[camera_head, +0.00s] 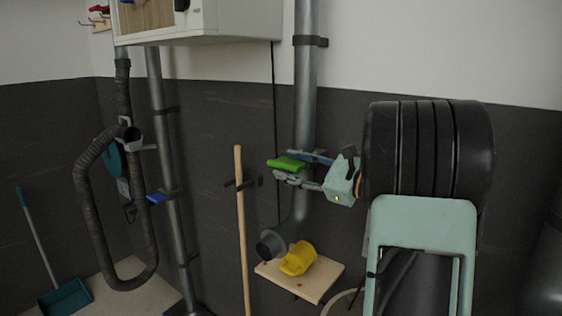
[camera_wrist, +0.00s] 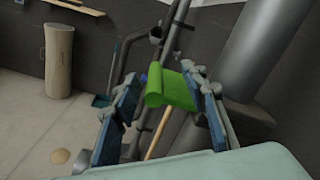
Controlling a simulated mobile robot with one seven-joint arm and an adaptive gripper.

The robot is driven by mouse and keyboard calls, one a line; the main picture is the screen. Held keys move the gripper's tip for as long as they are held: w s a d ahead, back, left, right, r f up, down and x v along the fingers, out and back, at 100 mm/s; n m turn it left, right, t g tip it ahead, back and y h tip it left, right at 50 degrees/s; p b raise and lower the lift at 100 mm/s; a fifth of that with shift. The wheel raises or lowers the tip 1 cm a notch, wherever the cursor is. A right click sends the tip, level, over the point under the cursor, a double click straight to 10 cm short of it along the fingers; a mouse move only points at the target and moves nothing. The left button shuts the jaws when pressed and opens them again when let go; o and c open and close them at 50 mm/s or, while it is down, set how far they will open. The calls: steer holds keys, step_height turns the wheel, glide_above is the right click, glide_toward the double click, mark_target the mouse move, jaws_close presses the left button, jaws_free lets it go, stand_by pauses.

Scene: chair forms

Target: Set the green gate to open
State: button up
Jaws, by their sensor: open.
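The green gate (camera_head: 287,163) is a small bright green plate with a rolled edge, beside the grey vertical duct in the head view. In the wrist view the green gate (camera_wrist: 175,90) shows between my two blue fingers. My gripper (camera_head: 290,167) reaches in from the right, one finger above and one below the plate in the head view. In the wrist view my gripper (camera_wrist: 164,82) is open, with a gap between the left finger and the plate. The plate's right side lies close to the right finger; I cannot tell whether they touch. The gate's slot is hidden.
The grey duct (camera_head: 307,85) stands just behind my gripper. A wooden pole (camera_head: 241,220) leans left of it. Below, a wooden shelf (camera_head: 322,279) holds a yellow piece (camera_head: 297,259). A blue gate (camera_head: 156,198) is on the left duct (camera_head: 166,130). A white cabinet (camera_head: 230,20) hangs above.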

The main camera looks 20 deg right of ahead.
mark_target(271, 161)
steer(key=shift+x, duration=1.7)
jaws_close()
